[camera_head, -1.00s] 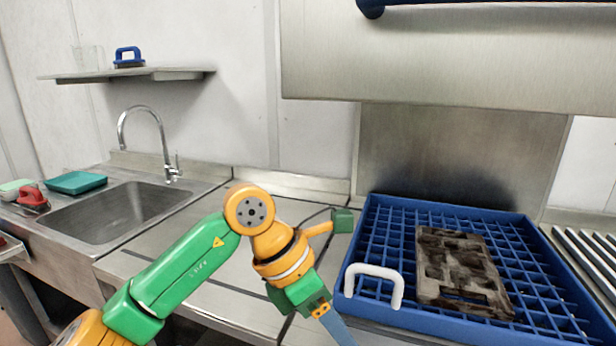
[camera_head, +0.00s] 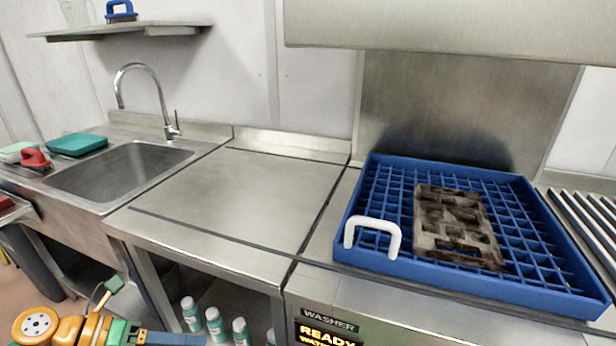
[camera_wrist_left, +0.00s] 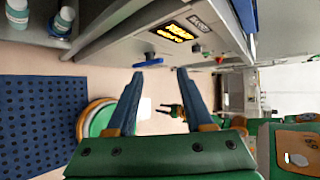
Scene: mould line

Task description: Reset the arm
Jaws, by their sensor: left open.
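My left arm (camera_head: 75,328) is low at the bottom left of the head view, in front of the counter and below its top. Its fingers (camera_head: 170,338) point right, close to the bottom edge of the picture. In the left wrist view the left gripper (camera_wrist_left: 155,100) has its two blue fingers apart with nothing between them. It faces the floor area beside the washer front (camera_wrist_left: 160,45). My right gripper does not show clearly enough in the head view to place.
A blue rack (camera_head: 350,245) with a white handle (camera_head: 372,222) holds a dirty brown mould (camera_head: 455,226) on the washer. The steel counter (camera_head: 235,195) is bare. A sink (camera_head: 120,172) stands left. Several bottles (camera_head: 215,325) stand under the counter. A blue mat (camera_wrist_left: 40,120) lies on the floor.

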